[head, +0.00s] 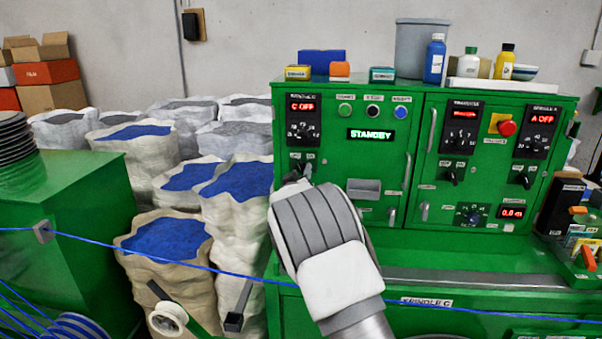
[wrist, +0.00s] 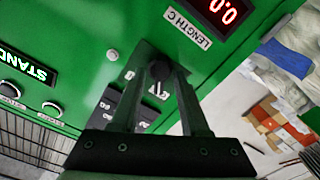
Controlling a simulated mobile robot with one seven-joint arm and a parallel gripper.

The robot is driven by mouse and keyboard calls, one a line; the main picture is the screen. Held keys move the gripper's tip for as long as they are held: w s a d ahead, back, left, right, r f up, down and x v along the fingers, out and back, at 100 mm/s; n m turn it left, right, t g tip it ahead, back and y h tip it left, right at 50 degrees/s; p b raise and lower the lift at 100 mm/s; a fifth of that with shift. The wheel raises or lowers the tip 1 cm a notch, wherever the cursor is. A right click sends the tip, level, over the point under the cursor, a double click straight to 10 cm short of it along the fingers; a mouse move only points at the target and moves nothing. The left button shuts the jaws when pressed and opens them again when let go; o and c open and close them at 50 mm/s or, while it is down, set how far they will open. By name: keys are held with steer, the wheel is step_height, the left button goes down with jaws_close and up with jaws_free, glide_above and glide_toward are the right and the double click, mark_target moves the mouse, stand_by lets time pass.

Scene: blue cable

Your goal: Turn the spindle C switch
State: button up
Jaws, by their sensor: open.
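The green control cabinet (head: 390,215) carries a spindle C panel (head: 303,120) at its upper left, whose red display reads C OFF. The black spindle C switch (head: 293,175) is below that panel, partly hidden by my gripper (head: 302,172). In the wrist view, the black switch knob (wrist: 158,86) with a white pointer mark sits between the two fingers of my gripper (wrist: 160,68). The fingers are open, one on either side of the knob. I cannot tell whether they touch it.
A green STANDBY display (head: 371,135) and several buttons are to the right. A red emergency button (head: 507,128) is farther right. A blue cable (head: 140,246) runs across the front. White sacks of blue granules (head: 165,240) stand left of the cabinet.

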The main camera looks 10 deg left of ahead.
jaws_close()
